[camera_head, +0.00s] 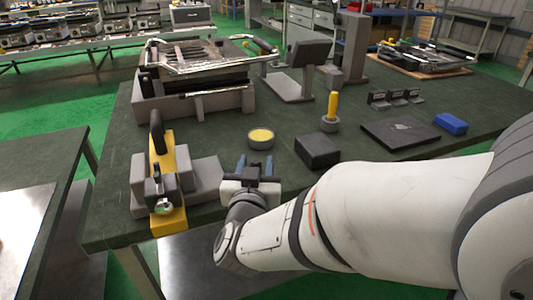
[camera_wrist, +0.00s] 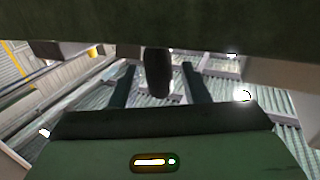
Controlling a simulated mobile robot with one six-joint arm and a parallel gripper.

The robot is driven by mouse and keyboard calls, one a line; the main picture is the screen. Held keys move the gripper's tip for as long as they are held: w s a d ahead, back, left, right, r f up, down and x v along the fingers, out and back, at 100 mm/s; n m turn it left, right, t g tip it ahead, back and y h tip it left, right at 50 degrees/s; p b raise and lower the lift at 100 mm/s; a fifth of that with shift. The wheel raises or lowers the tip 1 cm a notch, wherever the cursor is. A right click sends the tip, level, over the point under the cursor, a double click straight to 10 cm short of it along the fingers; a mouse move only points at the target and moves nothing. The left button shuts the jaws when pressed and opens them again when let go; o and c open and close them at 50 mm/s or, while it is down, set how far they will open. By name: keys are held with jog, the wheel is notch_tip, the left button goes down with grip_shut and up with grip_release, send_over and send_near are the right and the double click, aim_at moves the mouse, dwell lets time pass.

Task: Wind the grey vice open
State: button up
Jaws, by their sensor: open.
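The grey vice (camera_head: 203,180) stands at the near left corner of the green workbench. A yellow part (camera_head: 171,219) runs along it, with an upright black handle (camera_head: 157,133) at its far end and a metal round piece (camera_head: 165,208) at its near end. My gripper (camera_head: 256,164) is at the bench's front edge, right of the vice and apart from it. Its two fingers are spread and hold nothing that I can see. In the wrist view the fingers (camera_wrist: 158,85) stand apart, with a dark rounded bar (camera_wrist: 157,72) showing between them; I cannot tell what it is.
A round tin with a yellow top (camera_head: 260,138) and a dark block (camera_head: 317,151) stand close beyond and right of my gripper. A large fixture (camera_head: 193,104) stands behind the vice.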

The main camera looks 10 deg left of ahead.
jog(key=shift+d, duration=0.1)
grip_shut()
jog(key=shift+d+n+y+b, duration=0.15)
jog(key=shift+n+y+b, duration=0.15)
jog(key=shift+y+b, duration=0.2)
jog(key=y+b, duration=0.1)
jog(key=n+y+b, duration=0.2)
jog(key=shift+w+d+f+g, duration=0.2)
jog(key=shift+w+d+g, duration=0.05)
jog(key=shift+d+g, duration=0.15)
jog(key=n+y+b, duration=0.1)
jog(key=n+g+y+b, duration=0.1)
jog(key=b, duration=0.1)
jog(key=d+g+y+b, duration=0.1)
jog(key=shift+w+r+n+y, duration=0.1)
jog(key=shift+w+n+y, duration=0.3)
jog(key=shift+w+d+r+n+g+y+p, duration=0.1)
jog(key=shift+w+n+g+y+p, duration=0.1)
jog(key=shift+n+g+y, duration=0.45)
jog(key=shift+w+d+r+n+g+y+p, duration=0.1)
jog(key=shift+w+n+g+y, duration=0.1)
jog(key=shift+n+g+y, duration=0.4)
jog(key=n+g+y+p, duration=0.1)
jog(key=p, duration=0.1)
jog(key=w+n+g+y+p, duration=0.1)
jog(key=g+y, duration=0.1)
jog(key=shift+d+n+p, duration=0.2)
jog(key=shift+n+p, duration=0.05)
jog(key=shift+p, duration=0.1)
